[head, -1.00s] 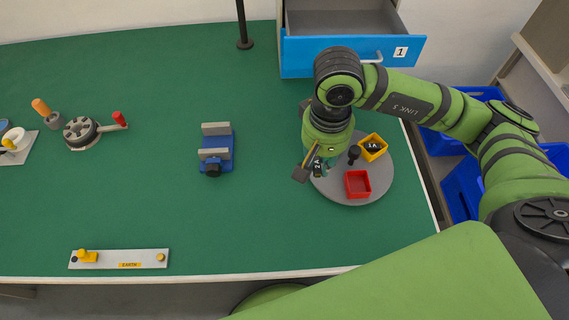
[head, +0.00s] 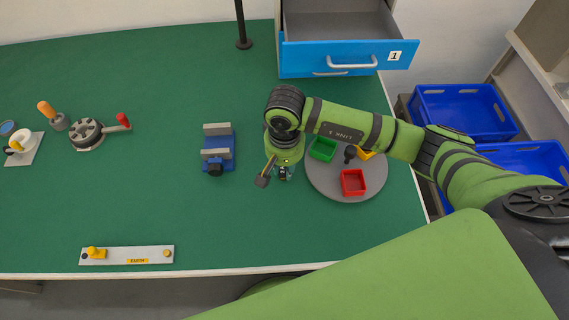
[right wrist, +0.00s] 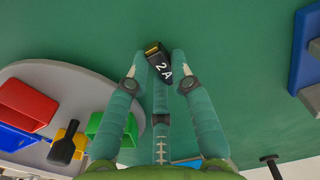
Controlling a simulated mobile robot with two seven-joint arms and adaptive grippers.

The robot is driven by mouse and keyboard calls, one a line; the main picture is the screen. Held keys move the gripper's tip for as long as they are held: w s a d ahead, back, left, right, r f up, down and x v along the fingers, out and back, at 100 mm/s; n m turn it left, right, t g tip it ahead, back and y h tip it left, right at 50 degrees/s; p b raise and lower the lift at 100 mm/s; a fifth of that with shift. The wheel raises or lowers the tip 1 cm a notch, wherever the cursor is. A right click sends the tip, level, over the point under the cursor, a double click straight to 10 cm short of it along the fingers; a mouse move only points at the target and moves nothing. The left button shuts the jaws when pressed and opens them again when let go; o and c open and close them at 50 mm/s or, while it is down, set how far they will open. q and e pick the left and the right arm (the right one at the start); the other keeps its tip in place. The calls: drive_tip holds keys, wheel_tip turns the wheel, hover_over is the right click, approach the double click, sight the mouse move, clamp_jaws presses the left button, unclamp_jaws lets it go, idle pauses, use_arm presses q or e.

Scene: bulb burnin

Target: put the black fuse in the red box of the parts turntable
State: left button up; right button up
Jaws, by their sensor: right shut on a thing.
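My right gripper (head: 284,174) is shut on the black fuse (head: 282,176), holding it left of the parts turntable. In the right wrist view the fuse (right wrist: 160,66) is between the fingertips (right wrist: 160,62), its "2 A" lettering visible and a brassy end pointing away. The grey turntable (head: 340,190) carries the red box (head: 353,183) at its front, which looks empty. The green box (head: 322,149) is at its back left. The yellow box (head: 367,155) is partly hidden behind my right arm. The wrist view also shows the red box (right wrist: 25,100) and green box (right wrist: 112,130). My left gripper is not visible.
A black knob (head: 350,152) stands up from the turntable's middle. A blue vise (head: 217,150) is left of my gripper. An open blue drawer (head: 345,58) is at the back.

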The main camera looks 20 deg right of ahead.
drive_tip(key=shift+f, duration=0.2)
drive_tip(key=o, duration=0.8)
drive_tip(key=shift+r, duration=0.1)
